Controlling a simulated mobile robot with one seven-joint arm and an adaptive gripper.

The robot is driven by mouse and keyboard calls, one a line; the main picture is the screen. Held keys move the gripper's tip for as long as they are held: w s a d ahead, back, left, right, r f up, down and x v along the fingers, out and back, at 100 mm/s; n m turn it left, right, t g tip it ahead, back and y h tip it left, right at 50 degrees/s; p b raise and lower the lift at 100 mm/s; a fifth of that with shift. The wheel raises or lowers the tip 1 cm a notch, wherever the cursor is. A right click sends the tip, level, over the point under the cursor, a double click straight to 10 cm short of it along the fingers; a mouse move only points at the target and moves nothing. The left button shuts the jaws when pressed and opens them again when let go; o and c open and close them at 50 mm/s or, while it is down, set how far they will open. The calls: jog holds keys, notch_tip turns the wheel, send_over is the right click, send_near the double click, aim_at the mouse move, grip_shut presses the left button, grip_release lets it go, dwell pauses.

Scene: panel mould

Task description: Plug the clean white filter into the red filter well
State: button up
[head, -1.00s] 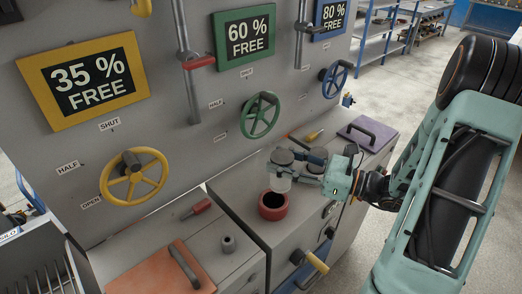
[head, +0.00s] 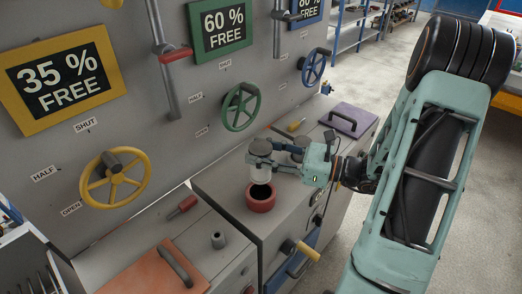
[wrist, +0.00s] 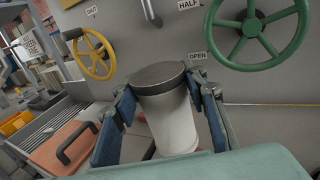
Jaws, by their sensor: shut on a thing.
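The white filter (head: 259,173) has a dark cap and hangs upright in my gripper (head: 262,157). In the wrist view the filter (wrist: 167,117) stands between the two blue-padded fingers (wrist: 163,112), which close on its sides below the cap. The red filter well (head: 260,202) is a short red ring with a dark opening on the grey bench top. In the head view the filter's lower end appears just above and behind the opening, apart from the ring. In the wrist view the filter hides nearly all of the well; only slivers of red show.
A purple lid (head: 348,119) lies at the far end and an orange lid (head: 150,272) at the near end. The panel with the green wheel (head: 240,107) rises behind the bench. A yellow-ended handle (head: 308,250) sticks out in front.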

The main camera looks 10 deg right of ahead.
aim_at(261, 179)
jog(key=shift+f+b, duration=1.45)
jog(key=shift+f, duration=0.85)
jog(key=shift+f+b, duration=1.95)
jog(key=shift+f, duration=0.9)
jog(key=o, duration=1.3)
jog(key=v, duration=1.2)
